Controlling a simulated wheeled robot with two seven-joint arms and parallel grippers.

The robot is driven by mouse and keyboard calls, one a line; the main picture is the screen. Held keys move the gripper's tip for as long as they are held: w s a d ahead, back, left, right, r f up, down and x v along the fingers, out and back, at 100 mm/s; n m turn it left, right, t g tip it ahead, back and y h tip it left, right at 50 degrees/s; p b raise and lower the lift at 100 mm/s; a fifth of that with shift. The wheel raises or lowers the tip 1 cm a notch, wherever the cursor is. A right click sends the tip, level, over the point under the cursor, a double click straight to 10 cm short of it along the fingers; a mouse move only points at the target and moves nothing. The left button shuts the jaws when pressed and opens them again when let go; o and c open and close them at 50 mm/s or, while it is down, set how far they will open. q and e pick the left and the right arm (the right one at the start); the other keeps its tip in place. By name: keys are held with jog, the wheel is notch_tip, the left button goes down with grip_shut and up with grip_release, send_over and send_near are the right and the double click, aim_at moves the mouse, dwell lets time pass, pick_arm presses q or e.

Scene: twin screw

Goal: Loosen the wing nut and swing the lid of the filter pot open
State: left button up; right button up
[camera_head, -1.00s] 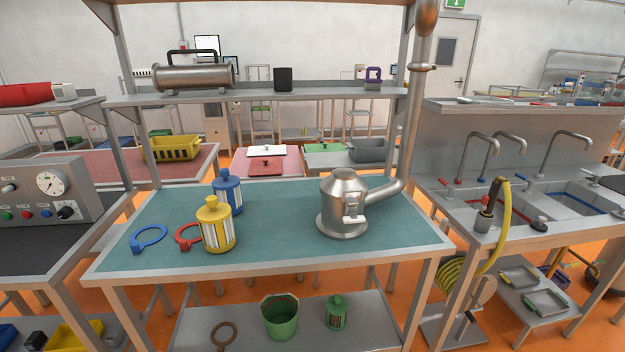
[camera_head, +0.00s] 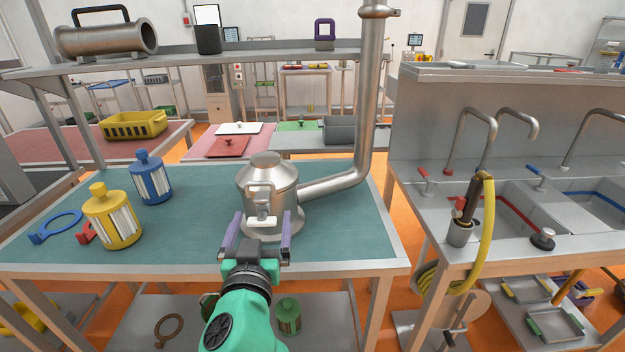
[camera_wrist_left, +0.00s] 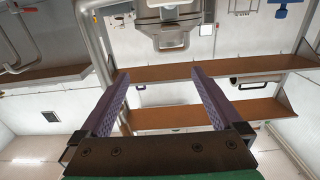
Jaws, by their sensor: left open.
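The filter pot (camera_head: 284,216) is a steel pot on the green-topped table, with its domed lid (camera_head: 266,174) shut. A pale wing nut (camera_head: 262,222) sits at a bracket on its front side. The nut and bracket also show at the top of the left wrist view (camera_wrist_left: 172,40). My left gripper (camera_head: 260,228) is open and empty in front of the pot, its two purple fingers spread on either side of the nut's line. In the left wrist view (camera_wrist_left: 160,72) the fingertips look short of the nut, with nothing between them. My right gripper is out of view.
A steel pipe (camera_head: 366,120) runs from the pot's right side and up. Yellow (camera_head: 110,218) and blue (camera_head: 151,180) filter cartridges stand to the left, near a blue ring wrench (camera_head: 58,226). A sink unit (camera_head: 480,215) is to the right. The tabletop between cartridges and pot is clear.

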aim_at(258, 184)
pick_arm(q)
jog(key=w+p, duration=0.1)
jog(key=w, duration=0.3)
jog(key=w+a+p, duration=0.1)
jog(key=w, duration=0.3)
jog(key=w+a+p, duration=0.1)
jog(key=w, duration=0.3)
jog(key=shift+w+r+p, duration=0.15)
jog(key=shift+w+p, duration=0.15)
jog(key=shift+w+a, duration=0.2)
jog(key=shift+w, duration=0.25)
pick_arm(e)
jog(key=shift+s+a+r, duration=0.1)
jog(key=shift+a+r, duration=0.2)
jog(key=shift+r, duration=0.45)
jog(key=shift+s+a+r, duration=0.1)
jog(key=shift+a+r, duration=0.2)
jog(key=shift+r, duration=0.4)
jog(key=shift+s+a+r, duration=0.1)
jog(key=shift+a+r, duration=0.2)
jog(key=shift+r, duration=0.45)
